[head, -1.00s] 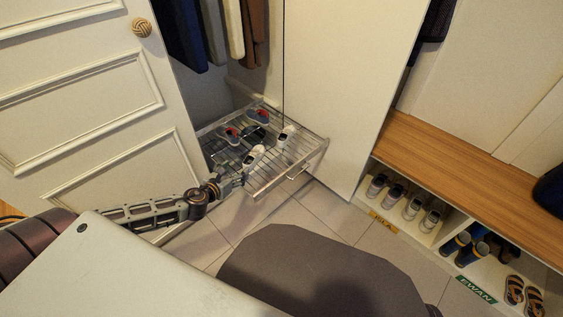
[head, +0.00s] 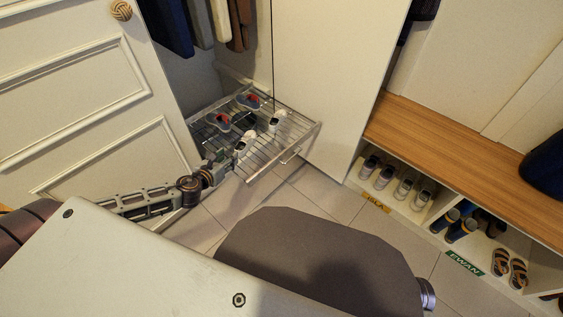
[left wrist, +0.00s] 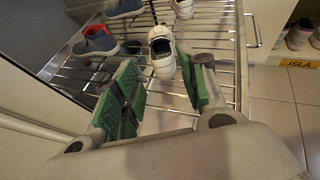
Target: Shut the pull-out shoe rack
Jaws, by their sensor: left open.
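The pull-out shoe rack (head: 272,160) is a wire shelf standing out of the closet, with a handle (head: 290,156) on its front. Two white shoes and two grey-blue shoes with red lie on it. My left gripper (head: 226,160) is at the rack's near left corner. In the left wrist view the open left gripper (left wrist: 160,95) has green pads, with bare rack wires (left wrist: 235,62) beyond and a white shoe (left wrist: 162,52) just past the fingertips. The rack handle also shows there at the right (left wrist: 253,30). Contact with the rack cannot be told. My right gripper is not in view.
An open panelled door (head: 85,95) stands at the left, close to my left arm. A white closet panel (head: 330,80) is right of the rack. A wooden bench (head: 450,150) with shoe cubbies is at the right. Tiled floor (head: 330,195) is clear in front.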

